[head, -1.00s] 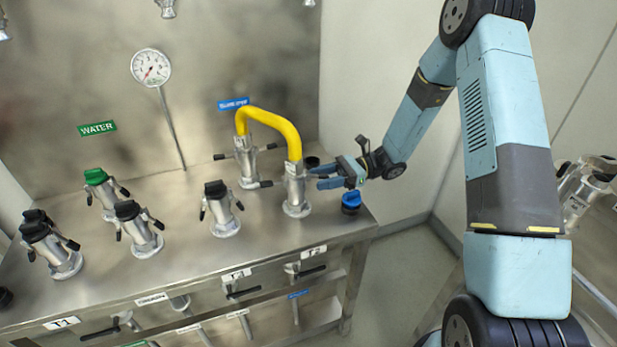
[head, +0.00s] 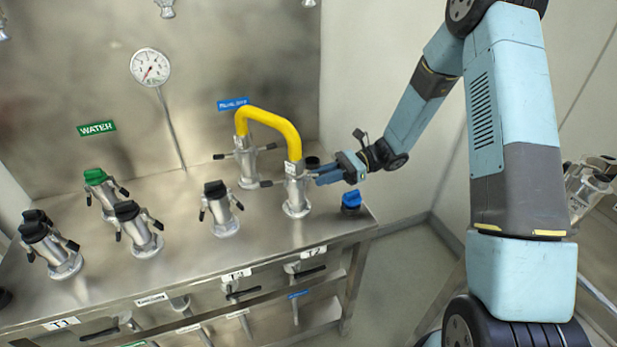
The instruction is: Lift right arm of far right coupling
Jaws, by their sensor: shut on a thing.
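The far right coupling (head: 296,197) is a silver upright fitting at the right end of the steel bench, with one end of a yellow hose (head: 272,118) on its top. Its left arm (head: 267,184) sticks out level to the left with a dark tip. My gripper (head: 320,176) is at the coupling's right side, pointing left, with its fingers close together against it. The coupling's right arm is hidden by the fingers; they are shut on it.
A blue-capped fitting (head: 351,201) stands just below my gripper, near the bench's right edge. The hose's other end is on a second coupling (head: 246,165) behind. Several capped couplings stand to the left. A dark round cap (head: 312,162) lies behind my gripper.

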